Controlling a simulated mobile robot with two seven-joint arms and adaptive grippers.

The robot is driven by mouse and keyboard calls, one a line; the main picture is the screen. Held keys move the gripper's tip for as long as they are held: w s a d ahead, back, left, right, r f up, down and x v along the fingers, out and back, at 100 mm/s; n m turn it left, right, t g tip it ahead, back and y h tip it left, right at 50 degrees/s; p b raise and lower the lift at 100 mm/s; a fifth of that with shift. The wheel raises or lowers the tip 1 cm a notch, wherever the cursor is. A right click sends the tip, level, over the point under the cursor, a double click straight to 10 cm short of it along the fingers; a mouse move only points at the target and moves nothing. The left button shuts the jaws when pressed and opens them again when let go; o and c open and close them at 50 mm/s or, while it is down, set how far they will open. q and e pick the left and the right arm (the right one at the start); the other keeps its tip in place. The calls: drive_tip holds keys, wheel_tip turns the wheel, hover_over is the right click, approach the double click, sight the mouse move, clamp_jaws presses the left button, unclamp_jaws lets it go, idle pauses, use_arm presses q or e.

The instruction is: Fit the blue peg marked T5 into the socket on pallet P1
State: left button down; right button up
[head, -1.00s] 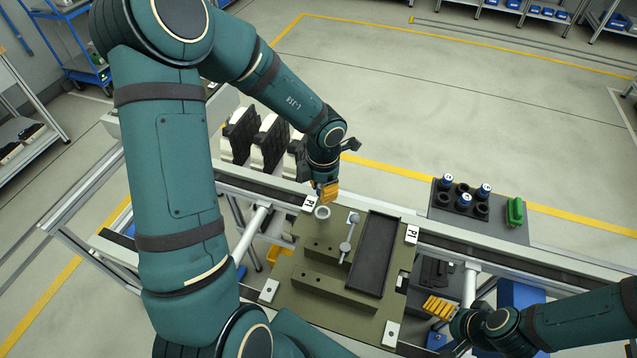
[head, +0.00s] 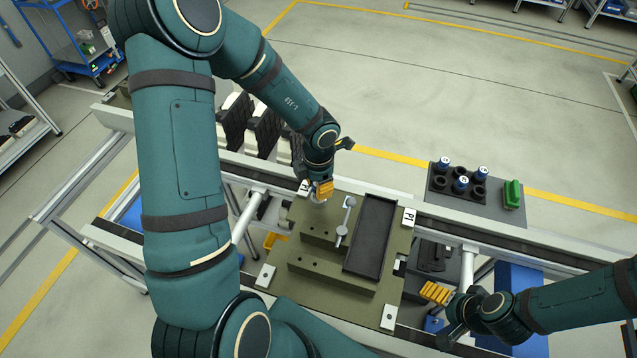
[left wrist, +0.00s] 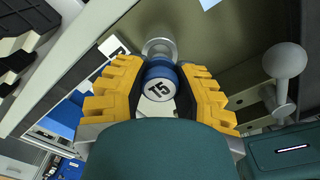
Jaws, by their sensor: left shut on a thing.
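My left gripper (head: 322,190) is shut on the blue peg marked T5 (left wrist: 160,88). The peg's white top faces the camera between the yellow fingers in the left wrist view. The pale ring-shaped socket (head: 318,198) is at the upper left part of the olive pallet P1 (head: 335,290). The gripper is right at the socket and partly covers it. In the left wrist view the socket (left wrist: 159,46) shows just beyond the peg. The peg's lower end is hidden, so I cannot tell whether it is in the socket. My right gripper (head: 435,293) is right of the pallet, away from the socket.
The pallet carries a dark tray (head: 371,238), a grey ball-topped lever (head: 345,222) and olive blocks. A dark rack (head: 437,194) with several blue pegs and a green item (head: 511,194) stands at the right. White-and-black parts (head: 262,135) stand behind the conveyor at the left.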

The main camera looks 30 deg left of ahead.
use_arm(q)
drive_tip(key=shift+p, duration=0.8)
idle(1.1)
drive_tip(key=shift+f, duration=1.3)
idle(1.7)
drive_tip(key=shift+c, duration=1)
unclamp_jaws()
drive_tip(key=shift+r, duration=3.55)
